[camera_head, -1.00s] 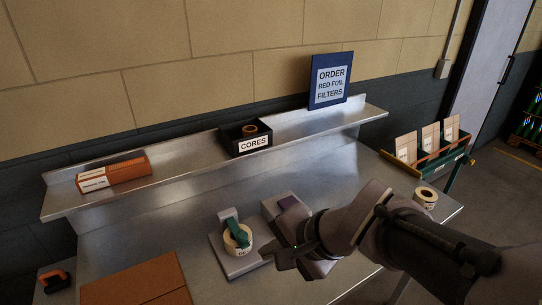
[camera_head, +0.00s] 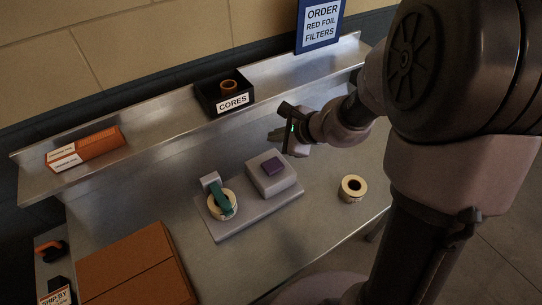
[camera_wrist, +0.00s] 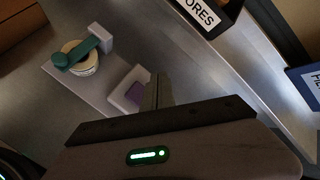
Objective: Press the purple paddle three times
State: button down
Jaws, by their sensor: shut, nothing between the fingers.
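My gripper (camera_head: 275,135) is shut and empty. In the head view it is above and behind the paddle, apart from it, towards the shelf. In the wrist view my gripper's fingers (camera_wrist: 158,90) lie just right of the paddle.
A label roll under a green arm (camera_head: 221,203) is on the plate's left end. A loose roll (camera_head: 352,188) stands at the right. An orange-brown box (camera_head: 136,268) is front left. The raised shelf (camera_head: 165,122) behind carries a black CORES box (camera_head: 224,94) and an orange carton (camera_head: 86,149).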

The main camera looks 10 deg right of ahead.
jog(key=shift+f, duration=0.1)
jog(key=b, duration=0.7)
send_near(270, 163)
jog(key=w, duration=0.1)
jog(key=w+a+f, duration=0.1)
jog(key=w, duration=0.1)
jog(key=w+a+f, duration=0.1)
jog(key=shift+w+a+f, duration=0.1)
jog(key=shift+w+f, duration=0.05)
jog(key=shift+w, duration=0.2)
jog(key=shift+f+b, duration=0.15)
jog(key=shift+b, duration=0.15)
dwell(0.7)
jog(key=shift+f+b, duration=0.4)
jog(key=shift+b, duration=0.2)
jog(key=shift+f+b, duration=0.85)
jog(key=shift+b, duration=0.05)
dwell(0.7)
jog(key=shift+r, duration=0.1)
jog(key=shift+r+p, duration=1)
jog(key=shift+r, duration=0.15)
